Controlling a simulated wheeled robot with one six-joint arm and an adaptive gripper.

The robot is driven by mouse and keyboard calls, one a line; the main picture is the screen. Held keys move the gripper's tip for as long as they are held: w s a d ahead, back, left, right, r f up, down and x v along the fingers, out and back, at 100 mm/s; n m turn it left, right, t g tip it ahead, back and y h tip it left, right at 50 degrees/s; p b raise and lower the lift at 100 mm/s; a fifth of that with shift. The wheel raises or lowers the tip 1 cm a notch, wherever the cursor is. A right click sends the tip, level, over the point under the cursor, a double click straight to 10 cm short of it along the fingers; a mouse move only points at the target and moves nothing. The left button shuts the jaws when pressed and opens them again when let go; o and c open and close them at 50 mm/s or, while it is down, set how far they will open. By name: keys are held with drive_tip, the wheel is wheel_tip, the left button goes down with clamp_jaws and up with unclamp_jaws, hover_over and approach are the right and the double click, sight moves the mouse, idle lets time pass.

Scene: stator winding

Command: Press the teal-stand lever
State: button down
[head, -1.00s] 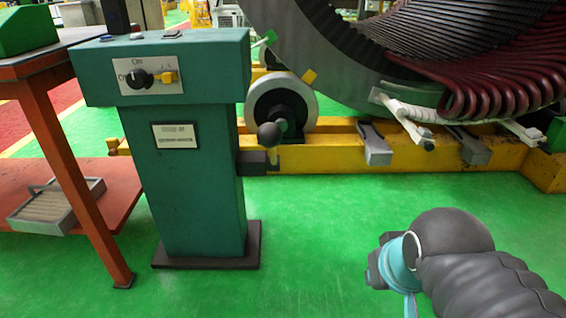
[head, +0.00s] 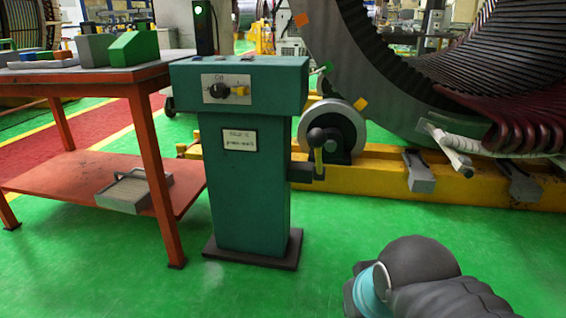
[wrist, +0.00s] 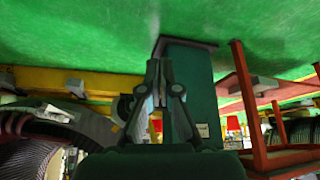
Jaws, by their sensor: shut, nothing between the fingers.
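The teal stand (head: 250,170) stands upright on a dark base plate in the head view. Its lever (head: 318,158) is on the right side, with a yellow shaft and a black ball knob, standing roughly upright from a dark bracket. In the wrist view, which is upside down, the teal stand (wrist: 195,85) is beyond my gripper (wrist: 158,66). The gripper's fingers are together and empty, in front of the stand. I cannot make out the lever there. In the head view only my grey arm shows at the bottom right, well apart from the stand; the gripper is out of sight.
An orange table (head: 90,75) stands close left of the stand, with a grey tray (head: 133,190) on its lower shelf. A yellow rail (head: 380,180) with a roller wheel (head: 332,130) and the large stator lies behind. Green floor (head: 330,240) in front is clear.

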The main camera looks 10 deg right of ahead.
drive_tip(key=shift+s+a, duration=0.15)
drive_tip(key=shift+a, duration=0.1)
drive_tip(key=w+d+r+n+t+h+p, duration=0.15)
drive_tip(key=w+n+h, duration=0.25)
drive_tip(key=n, duration=0.4)
drive_tip(key=w+d+r+n+h+p, duration=0.3)
drive_tip(key=w+n+h, duration=0.15)
drive_tip(key=n, duration=0.35)
drive_tip(key=w+a+r+n+t+p, duration=0.1)
drive_tip(key=w+a+r+n+t, duration=0.3)
drive_tip(key=a+n, duration=0.2)
drive_tip(key=w+a+r+n+t+y+p, duration=0.1)
drive_tip(key=w+a+r+n+t, duration=0.3)
drive_tip(key=w+a+n, duration=0.1)
drive_tip(key=a+n, duration=0.1)
drive_tip(key=n, duration=0.1)
drive_tip(key=shift+w+n+p, duration=0.25)
drive_tip(key=shift+n+p, duration=0.05)
